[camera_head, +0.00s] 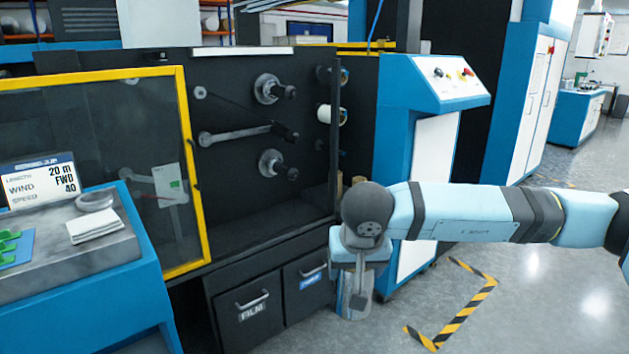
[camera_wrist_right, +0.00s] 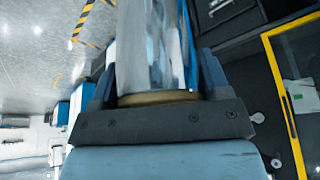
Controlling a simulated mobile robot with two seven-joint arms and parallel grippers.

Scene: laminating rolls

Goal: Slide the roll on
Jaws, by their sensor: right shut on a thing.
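My right gripper (camera_head: 356,272) points down in front of the machine's lower right corner in the head view. It is shut on a shiny silver, film-like roll (camera_head: 354,303), which hangs below it, clear of the floor. In the right wrist view the roll (camera_wrist_right: 150,45) stands between the two fingers of the gripper (camera_wrist_right: 158,78), with a tan core edge (camera_wrist_right: 160,97) at its near end. Two bare grey spindles stick out of the dark machine panel, an upper one (camera_head: 268,89) and a lower one (camera_head: 270,163). The roll is apart from both. My left gripper is not in view.
A yellow-framed clear door (camera_head: 188,160) stands left of the spindles. A white roll (camera_head: 334,114) sits at the panel's right side. Drawers (camera_head: 245,310) lie below, and a blue-and-white console (camera_head: 432,85) stands at right. Open floor with striped tape (camera_head: 465,320) is in front.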

